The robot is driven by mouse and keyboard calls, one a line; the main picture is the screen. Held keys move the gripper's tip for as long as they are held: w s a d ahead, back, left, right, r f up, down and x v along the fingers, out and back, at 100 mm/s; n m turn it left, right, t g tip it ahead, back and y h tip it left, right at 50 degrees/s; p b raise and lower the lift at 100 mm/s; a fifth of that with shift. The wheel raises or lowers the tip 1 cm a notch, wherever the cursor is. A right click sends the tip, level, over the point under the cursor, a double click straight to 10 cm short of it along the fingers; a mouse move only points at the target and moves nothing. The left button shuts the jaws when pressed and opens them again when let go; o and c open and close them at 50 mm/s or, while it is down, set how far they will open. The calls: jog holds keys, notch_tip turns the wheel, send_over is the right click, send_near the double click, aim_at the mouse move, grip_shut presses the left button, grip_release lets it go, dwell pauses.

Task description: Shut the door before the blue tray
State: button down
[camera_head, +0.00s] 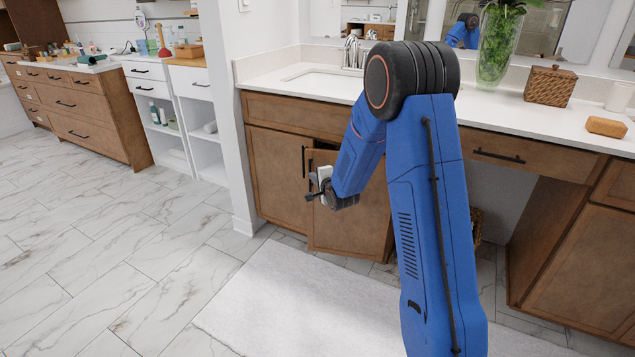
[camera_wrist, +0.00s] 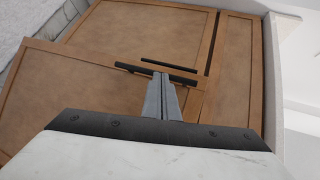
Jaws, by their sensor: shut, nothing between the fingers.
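The brown cabinet door (camera_head: 352,232) under the sink stands ajar, its free edge out in front of the cabinet. In the wrist view this door (camera_wrist: 80,95) fills the left side, with its black bar handle (camera_wrist: 155,73) near the fingertips. My gripper (camera_head: 314,194) is shut and empty, in front of the door's upper part near its free edge. The wrist view shows the closed fingers (camera_wrist: 163,80) pointing at the handle; I cannot tell whether they touch it. No blue tray is visible; the inside of the cabinet is hidden.
The neighbouring door (camera_head: 276,178) on the left is closed, with its own black handle (camera_head: 304,162). Above is the white counter (camera_head: 290,88) with the sink. A pale rug (camera_head: 290,300) lies before the cabinet. The tiled floor (camera_head: 100,250) on the left is clear.

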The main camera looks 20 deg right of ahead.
aim_at(319, 164)
jog(key=shift+w, duration=0.3)
jog(key=shift+m+h, duration=0.6)
jog(key=shift+h, duration=0.1)
jog(key=w+d, duration=0.1)
jog(key=w, duration=0.1)
jog(key=w+d, duration=0.1)
jog(key=w, duration=0.2)
jog(key=w+d, duration=0.1)
jog(key=w, duration=0.1)
jog(key=shift+w+d, duration=0.2)
jog(key=shift+w, duration=0.15)
jog(key=shift+w+d, duration=0.2)
jog(key=shift+w, duration=0.15)
jog(key=shift+w+r, duration=0.1)
jog(key=shift+r, duration=0.15)
jog(key=shift+d, duration=0.1)
